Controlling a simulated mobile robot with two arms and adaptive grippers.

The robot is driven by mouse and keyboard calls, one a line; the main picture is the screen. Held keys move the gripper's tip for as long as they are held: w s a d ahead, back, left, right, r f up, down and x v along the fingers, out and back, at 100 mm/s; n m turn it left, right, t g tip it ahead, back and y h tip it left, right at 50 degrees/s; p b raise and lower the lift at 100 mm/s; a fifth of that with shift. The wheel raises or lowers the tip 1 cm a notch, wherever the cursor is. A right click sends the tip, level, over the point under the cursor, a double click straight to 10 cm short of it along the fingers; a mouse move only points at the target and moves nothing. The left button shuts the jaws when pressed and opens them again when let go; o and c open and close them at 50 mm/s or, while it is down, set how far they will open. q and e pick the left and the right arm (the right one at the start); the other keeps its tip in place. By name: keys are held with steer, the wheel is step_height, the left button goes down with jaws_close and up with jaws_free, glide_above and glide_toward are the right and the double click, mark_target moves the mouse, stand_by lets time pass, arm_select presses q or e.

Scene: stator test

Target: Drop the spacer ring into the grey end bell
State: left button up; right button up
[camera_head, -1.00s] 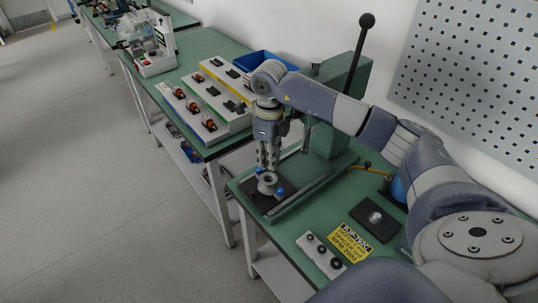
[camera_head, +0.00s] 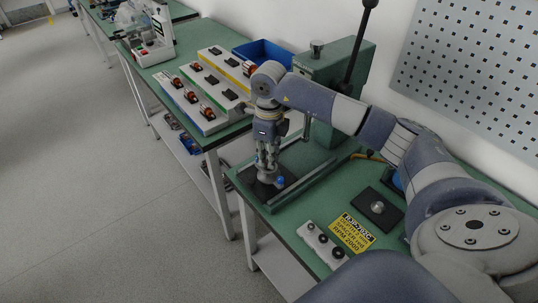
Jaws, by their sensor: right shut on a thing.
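The grey end bell (camera_head: 266,180) sits on a dark plate on the bed of the green press, with blue pieces beside it. My right gripper (camera_head: 267,170) points straight down at the end bell, its fingertips at the top of it. The gripper is shut on the spacer ring, but the ring is too small and too covered by the fingers to make out. I cannot tell whether the ring touches the end bell. My left gripper is not in view.
The green press (camera_head: 330,95) with a black lever stands behind my right gripper. A white holder (camera_head: 322,244) with dark round parts, a yellow label (camera_head: 351,233) and a black pad (camera_head: 390,204) lie nearer. A blue bin (camera_head: 262,52) stands on the far bench.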

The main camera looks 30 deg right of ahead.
steer(key=shift+f+b, duration=0.3)
steer(key=shift+f, duration=0.25)
steer(key=shift+f, duration=0.15)
steer(key=o, duration=0.8)
steer(key=shift+c, duration=0.2)
steer(key=shift+w+r, duration=0.1)
steer(key=shift+r, duration=0.25)
step_height(320, 180, up, 11)
steer(key=shift+r, duration=0.2)
